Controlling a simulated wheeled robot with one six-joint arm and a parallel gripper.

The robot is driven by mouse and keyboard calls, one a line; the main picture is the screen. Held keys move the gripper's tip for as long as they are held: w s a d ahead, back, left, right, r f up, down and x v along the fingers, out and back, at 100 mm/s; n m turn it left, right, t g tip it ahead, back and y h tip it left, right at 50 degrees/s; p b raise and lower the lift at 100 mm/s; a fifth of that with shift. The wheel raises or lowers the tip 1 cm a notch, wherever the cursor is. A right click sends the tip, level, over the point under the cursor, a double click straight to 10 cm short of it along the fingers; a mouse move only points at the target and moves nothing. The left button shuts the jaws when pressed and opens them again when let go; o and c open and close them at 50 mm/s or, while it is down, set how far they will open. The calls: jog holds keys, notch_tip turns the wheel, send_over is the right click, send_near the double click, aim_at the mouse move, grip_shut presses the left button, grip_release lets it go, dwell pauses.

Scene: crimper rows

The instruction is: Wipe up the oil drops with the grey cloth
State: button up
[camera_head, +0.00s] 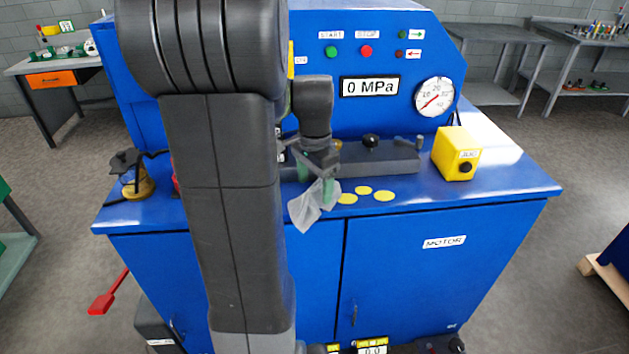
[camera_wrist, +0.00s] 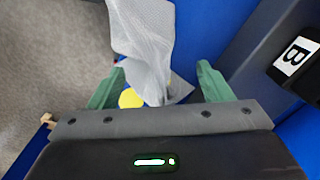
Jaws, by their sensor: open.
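The grey cloth (camera_head: 306,207) is crumpled at the front edge of the blue machine top, just left of the oil drops, and part of it hangs over the edge. Three flat yellow oil drops (camera_head: 363,190) lie on the top to its right. My gripper (camera_head: 318,188) is right above the cloth, with green fingers spread. In the wrist view the cloth (camera_wrist: 148,45) lies between the open fingers (camera_wrist: 160,80), with a gap on each side. One yellow drop (camera_wrist: 130,98) shows beside the cloth there. My arm hides part of the machine top.
A grey bar fixture (camera_head: 375,160) with a black knob stands behind the drops. A yellow box (camera_head: 455,153) stands to their right. A pressure gauge (camera_head: 434,96) and buttons sit on the back panel. The front right of the blue top (camera_head: 500,188) is clear.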

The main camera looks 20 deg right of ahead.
jog(key=shift+f+b, duration=0.55)
jog(key=shift+f, duration=0.45)
jog(key=shift+r, duration=0.15)
jog(key=shift+c, duration=1)
grip_shut()
jog(key=shift+w+r+p, duration=0.1)
jog(key=shift+r+p, duration=0.15)
jog(key=shift+p, duration=0.75)
jog(key=shift+p, duration=1.2)
